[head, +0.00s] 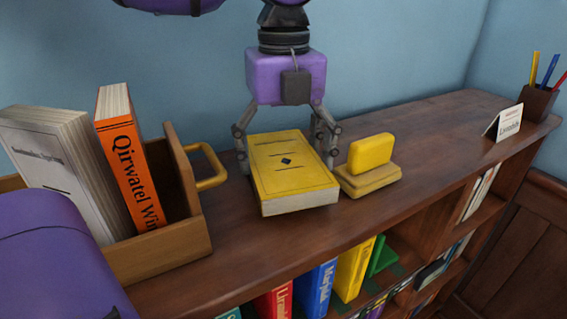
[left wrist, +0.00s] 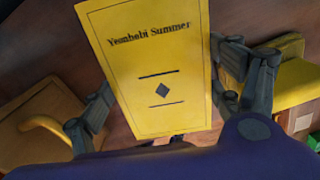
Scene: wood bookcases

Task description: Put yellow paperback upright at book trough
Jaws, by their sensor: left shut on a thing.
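The yellow paperback (head: 290,165) lies flat, cover up, at the top of the bookcase in the head view. Its cover with the title also fills the middle of the left wrist view (left wrist: 150,65). My left gripper (head: 285,150) comes down from above, its fingers shut on the book's two long sides; they show on either side of it in the left wrist view (left wrist: 160,100). The wooden book trough (head: 165,250) stands left of the book. It holds a grey book (head: 60,160) and an orange book (head: 130,160), both standing and leaning somewhat. My right gripper is not seen.
A yellow block-like bookend (head: 370,180) stands close to the right of the paperback. The trough's yellow handle (head: 210,165) sticks out toward the paperback. A sign (head: 505,122) and a pen cup (head: 537,100) stand far right. The top between is clear.

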